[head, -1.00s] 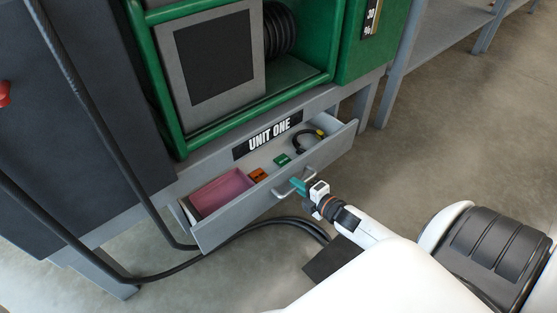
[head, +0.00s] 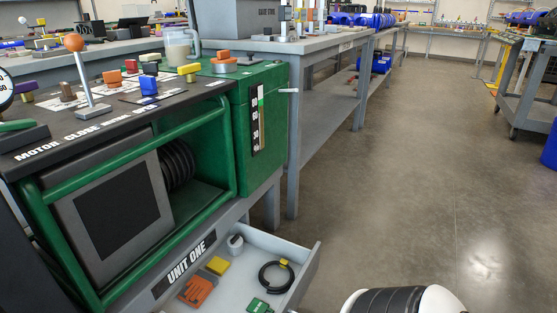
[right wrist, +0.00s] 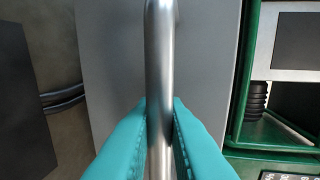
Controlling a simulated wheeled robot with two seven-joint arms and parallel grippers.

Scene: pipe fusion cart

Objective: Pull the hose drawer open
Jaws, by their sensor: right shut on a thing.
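The hose drawer (head: 235,285) under the UNIT ONE label (head: 188,262) stands open in the head view, its near part cut off by the lower edge. A coiled black hose (head: 264,284) with a yellow piece lies inside. In the right wrist view my right gripper (right wrist: 160,105) has its teal fingers on both sides of the metal handle bar (right wrist: 160,45), shut on it. The grey drawer front (right wrist: 110,60) is behind the bar. My left gripper is in neither view.
The drawer also holds an orange piece (head: 198,291), a yellow block (head: 217,265), a green card (head: 258,306) and a grey-white cylinder (head: 235,243). The green cart frame (head: 215,170) stands above. A grey bench (head: 330,48) is behind. Floor (head: 430,190) at the right is clear.

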